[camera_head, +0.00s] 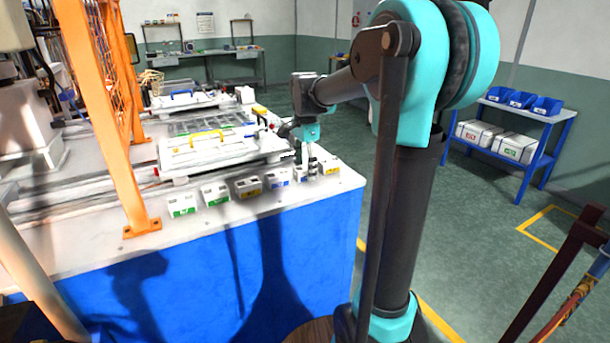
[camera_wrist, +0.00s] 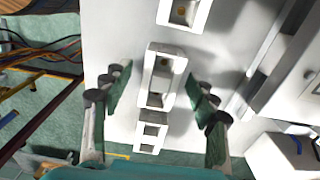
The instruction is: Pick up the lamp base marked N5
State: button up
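Several small white lamp bases with coloured labels stand in a row along the table's front edge. The labels are too small to read, so I cannot tell which is N5. My gripper (camera_head: 307,160) points down over the right part of this row, between a blue-labelled base (camera_head: 278,180) and a yellow-labelled base (camera_head: 330,167). In the wrist view my gripper (camera_wrist: 160,94) is open, with its fingers on either side of a white lamp base (camera_wrist: 162,76), apart from it. Another base (camera_wrist: 151,132) shows below it and one (camera_wrist: 184,14) above.
White fixtures with handles (camera_head: 210,148) lie behind the row. An orange frame post (camera_head: 122,150) stands at left. A blue shelf (camera_head: 520,125) with bins is at right.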

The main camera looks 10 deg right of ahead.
jog(key=c, duration=1.2)
jog(key=shift+r, duration=0.2)
